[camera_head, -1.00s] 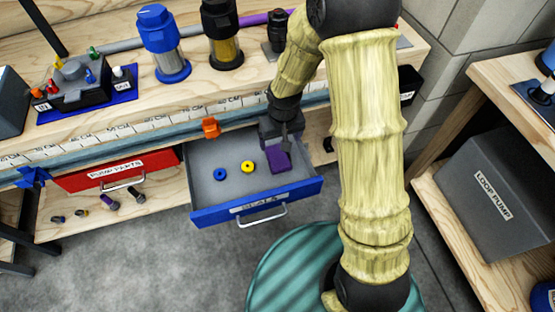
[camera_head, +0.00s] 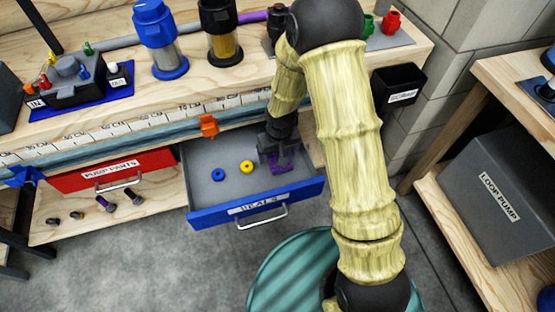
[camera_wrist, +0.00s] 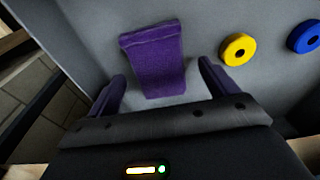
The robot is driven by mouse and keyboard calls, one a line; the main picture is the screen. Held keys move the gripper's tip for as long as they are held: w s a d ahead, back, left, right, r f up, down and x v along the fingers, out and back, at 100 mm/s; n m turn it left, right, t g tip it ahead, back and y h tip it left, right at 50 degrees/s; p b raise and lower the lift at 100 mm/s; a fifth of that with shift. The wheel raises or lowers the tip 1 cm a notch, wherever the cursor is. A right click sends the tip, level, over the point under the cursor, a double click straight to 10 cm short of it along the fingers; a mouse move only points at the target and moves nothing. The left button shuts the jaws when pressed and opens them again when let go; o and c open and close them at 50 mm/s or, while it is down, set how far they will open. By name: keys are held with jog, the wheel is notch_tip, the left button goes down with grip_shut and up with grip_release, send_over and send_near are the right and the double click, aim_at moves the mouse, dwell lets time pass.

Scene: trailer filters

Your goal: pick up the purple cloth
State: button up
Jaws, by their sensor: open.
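The purple cloth (camera_wrist: 155,60) lies folded on the grey floor of the open blue drawer (camera_head: 257,205) labelled SEALS. In the head view the cloth (camera_head: 282,168) is partly hidden by my gripper (camera_head: 279,160), which reaches into the drawer's right part. In the wrist view my gripper (camera_wrist: 160,90) is open, with one finger on each side of the cloth's near end. Neither finger is seen touching the cloth. Most of the cloth extends beyond the fingertips.
A yellow ring (camera_head: 246,167) and a blue ring (camera_head: 218,174) lie in the drawer, left of the cloth. The red PUMP PARTS drawer (camera_head: 113,169) is to the left. The workbench front with an orange clamp (camera_head: 208,126) overhangs the drawer's back.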

jog(key=shift+w+f, duration=0.1)
jog(key=shift+f, duration=0.5)
jog(key=shift+r, duration=0.1)
jog(key=c, duration=1.1)
